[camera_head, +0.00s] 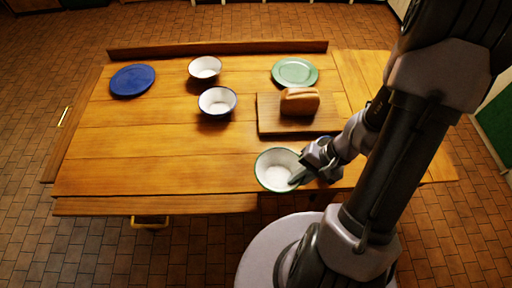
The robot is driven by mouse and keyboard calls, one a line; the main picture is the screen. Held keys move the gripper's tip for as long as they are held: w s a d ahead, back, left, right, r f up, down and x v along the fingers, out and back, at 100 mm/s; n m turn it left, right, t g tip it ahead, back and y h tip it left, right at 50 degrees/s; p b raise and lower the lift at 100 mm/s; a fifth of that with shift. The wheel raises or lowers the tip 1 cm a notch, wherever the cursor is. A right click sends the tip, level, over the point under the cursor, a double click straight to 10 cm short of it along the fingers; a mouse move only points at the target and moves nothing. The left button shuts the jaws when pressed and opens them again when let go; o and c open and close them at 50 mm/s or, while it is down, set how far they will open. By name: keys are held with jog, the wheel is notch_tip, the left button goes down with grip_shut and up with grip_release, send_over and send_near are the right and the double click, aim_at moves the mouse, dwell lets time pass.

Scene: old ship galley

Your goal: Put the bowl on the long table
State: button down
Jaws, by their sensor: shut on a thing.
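A white bowl with a green rim (273,172) is at the near edge of the long wooden table (130,168), right of the middle. My gripper (300,177) is shut on the bowl's right side. The bowl looks upright and empty. I cannot tell whether its base touches the tabletop or is a little above it. My arm comes in from the right and hides part of the table's near right side.
Two white bowls with dark rims (205,68) (217,102) stand behind. A blue plate (132,80) lies far left and a green plate (295,72) far right. A loaf (299,101) sits on a cutting board (272,126) just behind the held bowl. The table's left front is clear.

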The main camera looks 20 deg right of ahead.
aim_at(271, 153)
jog(key=w+a, duration=0.1)
jog(key=w, duration=0.2)
jog(key=w+a+f+b, duration=0.1)
jog(key=w+a, duration=0.1)
jog(key=w, duration=0.2)
jog(key=w+a, duration=0.2)
jog(key=w, duration=0.1)
jog(key=shift+w+f, duration=0.2)
jog(key=shift+w, duration=0.15)
notch_tip(271, 153, down, 4)
jog(key=b, duration=0.2)
jog(key=shift+r+b, duration=0.2)
jog(key=shift+b, duration=0.1)
jog(key=shift+r, duration=0.2)
jog(key=shift+f, duration=0.1)
jog(key=c, duration=1.5)
grip_release()
